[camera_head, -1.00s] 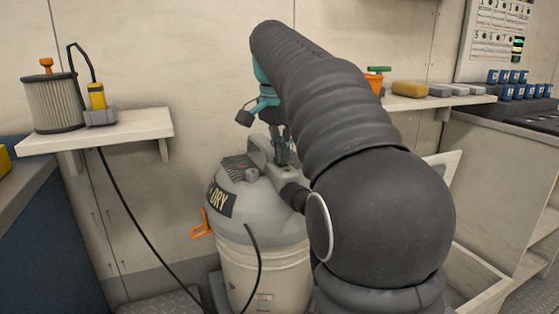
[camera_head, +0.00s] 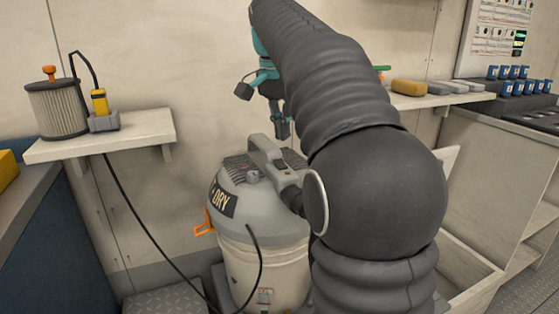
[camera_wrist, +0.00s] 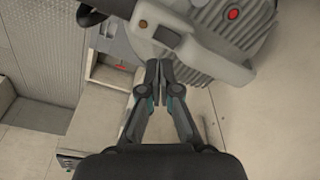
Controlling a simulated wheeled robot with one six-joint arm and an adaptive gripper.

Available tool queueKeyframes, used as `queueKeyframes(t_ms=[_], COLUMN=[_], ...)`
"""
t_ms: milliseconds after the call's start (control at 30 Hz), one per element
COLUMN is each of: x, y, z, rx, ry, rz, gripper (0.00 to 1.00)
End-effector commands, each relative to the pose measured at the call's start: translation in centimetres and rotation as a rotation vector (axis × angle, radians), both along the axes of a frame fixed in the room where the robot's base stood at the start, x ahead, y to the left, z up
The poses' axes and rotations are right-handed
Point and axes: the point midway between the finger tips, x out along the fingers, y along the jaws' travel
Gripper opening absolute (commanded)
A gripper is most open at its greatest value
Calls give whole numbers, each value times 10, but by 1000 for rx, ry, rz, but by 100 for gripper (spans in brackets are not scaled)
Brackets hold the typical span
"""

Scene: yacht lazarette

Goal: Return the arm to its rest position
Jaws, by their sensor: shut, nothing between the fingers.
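My gripper (camera_head: 281,130) hangs fingertips down above the grey top of the wet/dry vacuum, apart from it, with nothing in it. In the wrist view the fingers of my gripper (camera_wrist: 159,80) are together and empty. The vacuum (camera_head: 262,245) stands upright on the floor, with a grey lid, a handle and a label ending in "DRY". Its ribbed top with a red button (camera_wrist: 233,14) shows in the wrist view beyond the fingertips. My dark, sleeved arm hides part of the vacuum's right side and the wall behind.
A left wall shelf (camera_head: 110,138) holds a pleated filter (camera_head: 57,110) and a yellow-bodied tool (camera_head: 99,102) in a grey holder. A right shelf (camera_head: 430,100) holds a yellow sponge (camera_head: 408,87) and grey blocks. An open bin (camera_head: 470,270) stands right of my arm. A black cord hangs at left.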

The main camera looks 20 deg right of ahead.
Motion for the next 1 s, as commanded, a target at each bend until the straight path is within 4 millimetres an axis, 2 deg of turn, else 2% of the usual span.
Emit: queueKeyframes(t_ms=[167,533,667,867,1000], x=[0,0,-7,-41,-75], y=[0,0,4,26,45], z=[6,6,5,-12,-36], rx=[0,0,-2,-13,-29], ry=[1,0,-9,-54,-101], rz=[0,1,31,210,375], gripper=[0,0,0,0,0])
